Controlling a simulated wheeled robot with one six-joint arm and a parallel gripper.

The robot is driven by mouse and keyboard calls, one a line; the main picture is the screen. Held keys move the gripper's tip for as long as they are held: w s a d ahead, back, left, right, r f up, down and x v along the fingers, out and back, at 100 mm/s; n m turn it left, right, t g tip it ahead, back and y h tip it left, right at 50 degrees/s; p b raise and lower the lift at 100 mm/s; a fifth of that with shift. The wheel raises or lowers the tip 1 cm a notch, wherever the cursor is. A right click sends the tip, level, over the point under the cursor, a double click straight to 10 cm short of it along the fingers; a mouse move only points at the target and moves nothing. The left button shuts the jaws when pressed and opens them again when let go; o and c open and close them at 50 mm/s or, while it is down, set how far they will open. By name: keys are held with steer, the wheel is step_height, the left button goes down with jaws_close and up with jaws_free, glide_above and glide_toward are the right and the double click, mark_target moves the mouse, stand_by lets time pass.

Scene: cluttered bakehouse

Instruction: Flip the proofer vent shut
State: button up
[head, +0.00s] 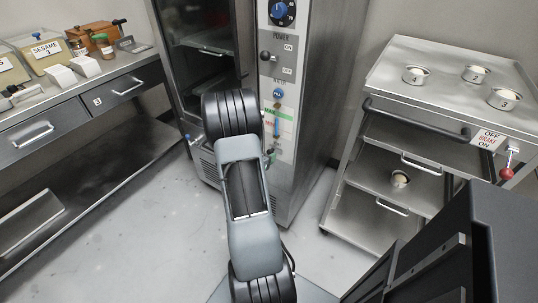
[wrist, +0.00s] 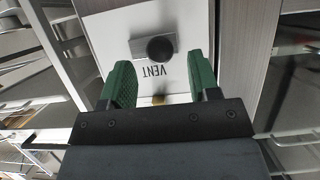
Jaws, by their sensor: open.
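The proofer (head: 312,105) is the tall steel cabinet at the centre of the head view, with a control panel on its front. In the wrist view, the vent control (wrist: 160,49) is a round black knob on a grey plate, fixed to a white panel. The word VENT shows upside down below it. My gripper (wrist: 159,66) is open and empty. Its green fingers stand on either side of the VENT label, with the knob ahead between their tips, and I see no contact. In the head view my arm hides the lower panel, and the vent cannot be made out.
The panel also carries a blue dial (head: 281,12) and a POWER switch (head: 266,56). A steel counter (head: 75,85) with bins stands at left. A steel trolley (head: 440,65) with small cups and a red-knobbed brake lever (head: 508,172) stands at right. Floor shows between them.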

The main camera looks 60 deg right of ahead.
mark_target(269, 152)
steer(key=shift+x, duration=1.5)
jaws_close()
